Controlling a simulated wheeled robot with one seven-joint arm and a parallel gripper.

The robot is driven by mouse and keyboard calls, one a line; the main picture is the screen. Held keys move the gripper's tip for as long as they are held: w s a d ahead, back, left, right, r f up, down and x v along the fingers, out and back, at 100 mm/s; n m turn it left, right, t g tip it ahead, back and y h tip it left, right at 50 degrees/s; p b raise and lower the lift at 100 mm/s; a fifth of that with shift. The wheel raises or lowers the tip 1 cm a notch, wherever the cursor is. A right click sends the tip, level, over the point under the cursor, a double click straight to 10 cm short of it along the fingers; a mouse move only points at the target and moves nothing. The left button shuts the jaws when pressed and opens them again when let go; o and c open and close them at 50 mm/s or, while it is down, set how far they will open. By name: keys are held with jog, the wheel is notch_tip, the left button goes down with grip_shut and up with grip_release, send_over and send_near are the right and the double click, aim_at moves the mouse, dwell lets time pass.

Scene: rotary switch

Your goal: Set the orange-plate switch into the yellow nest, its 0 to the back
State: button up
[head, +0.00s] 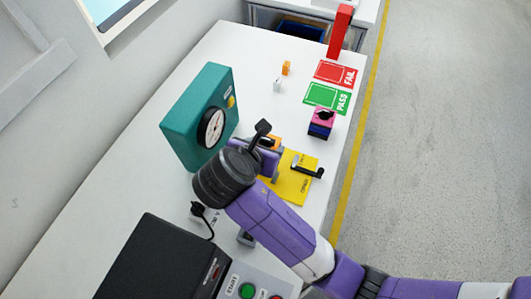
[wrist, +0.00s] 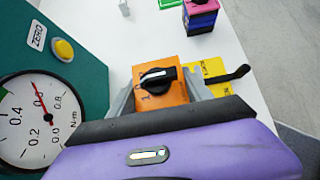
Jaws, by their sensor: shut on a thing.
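The orange-plate switch (wrist: 172,97) is between the grey fingers of my gripper (head: 269,162). In the wrist view its orange plate faces the camera, with a black knob and a white pointer stripe. In the head view only a bit of the orange plate (head: 275,141) shows behind my gripper. The yellow nest (head: 293,188) is on the table just right of my gripper, partly hidden by my arm, with a black-handled lever (head: 309,171). I cannot tell whether the switch touches the nest.
A teal gauge box (head: 185,125) stands left of my gripper. A pink-and-blue switch stack (head: 321,124) stands beyond the nest near the table edge. Green PASS (head: 322,96) and red FAIL (head: 333,72) mats lie farther back. A black case (head: 150,262) is in front.

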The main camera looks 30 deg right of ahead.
jog(key=shift+f, duration=1.85)
jog(key=o, duration=1.6)
jog(key=shift+f, duration=0.15)
jog(key=shift+a+r, duration=0.1)
jog(key=shift+r, duration=0.15)
jog(key=p+v, duration=0.1)
jog(key=v, duration=1.1)
jog(key=shift+p, duration=0.35)
